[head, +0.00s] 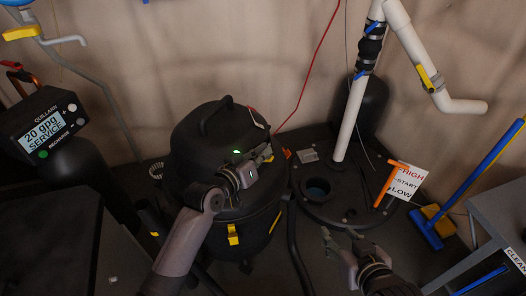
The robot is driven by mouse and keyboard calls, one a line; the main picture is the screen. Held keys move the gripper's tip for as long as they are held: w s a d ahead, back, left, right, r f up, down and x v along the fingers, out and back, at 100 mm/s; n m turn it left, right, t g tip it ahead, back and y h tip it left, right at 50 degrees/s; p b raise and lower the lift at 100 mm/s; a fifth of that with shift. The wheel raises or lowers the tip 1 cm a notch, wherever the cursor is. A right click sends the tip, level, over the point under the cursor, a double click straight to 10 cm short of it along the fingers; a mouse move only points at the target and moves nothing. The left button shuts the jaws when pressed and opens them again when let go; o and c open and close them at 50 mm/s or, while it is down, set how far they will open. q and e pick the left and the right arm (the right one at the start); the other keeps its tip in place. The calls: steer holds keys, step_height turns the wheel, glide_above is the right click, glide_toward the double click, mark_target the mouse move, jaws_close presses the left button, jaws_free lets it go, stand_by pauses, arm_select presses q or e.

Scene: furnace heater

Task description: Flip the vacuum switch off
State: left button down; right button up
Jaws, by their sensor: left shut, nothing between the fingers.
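The black vacuum (205,135) stands upright in the middle of the head view, with a handle on its lid and yellow latches. A small green light (237,152) glows on the front of its lid. My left gripper (266,152) is shut and empty, at the front right of the lid, just right of the green light. I cannot tell whether it touches the vacuum. The switch itself is not clearly visible; the gripper may cover it. My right gripper (338,236) is low, right of the vacuum, with its fingers apart and nothing between them.
A round black tank lid (345,205) with an orange-handled lever (385,185) and a HIGH/START/LOW sign (407,183) is at right. A black hose (297,250) runs beside the vacuum. A grey table (500,215) stands at far right.

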steer(key=s+d+f+g+h+p, duration=0.1)
steer(key=s+d+f+g+p, duration=0.1)
steer(key=s+d+g, duration=0.3)
steer(key=s+f+g+h+p, duration=0.1)
steer(key=s+g+p, duration=0.15)
steer(key=s, duration=0.55)
arm_select(q)
steer(key=s+a+m+y+p, duration=0.1)
steer(key=s+m, duration=0.1)
steer(key=s, duration=0.3)
steer(key=s+a+r+m+p, duration=0.1)
steer(key=s+a+m, duration=0.1)
steer(key=s, duration=0.4)
steer(key=shift+s+r+m+t+y, duration=0.2)
steer(key=shift+s+m+t+y, duration=0.1)
steer(key=shift+m+y, duration=0.1)
arm_select(e)
steer(key=x, duration=0.7)
arm_select(q)
steer(key=shift+f, duration=0.1)
arm_select(e)
steer(key=shift+s+f, duration=0.1)
steer(key=shift+f, duration=0.05)
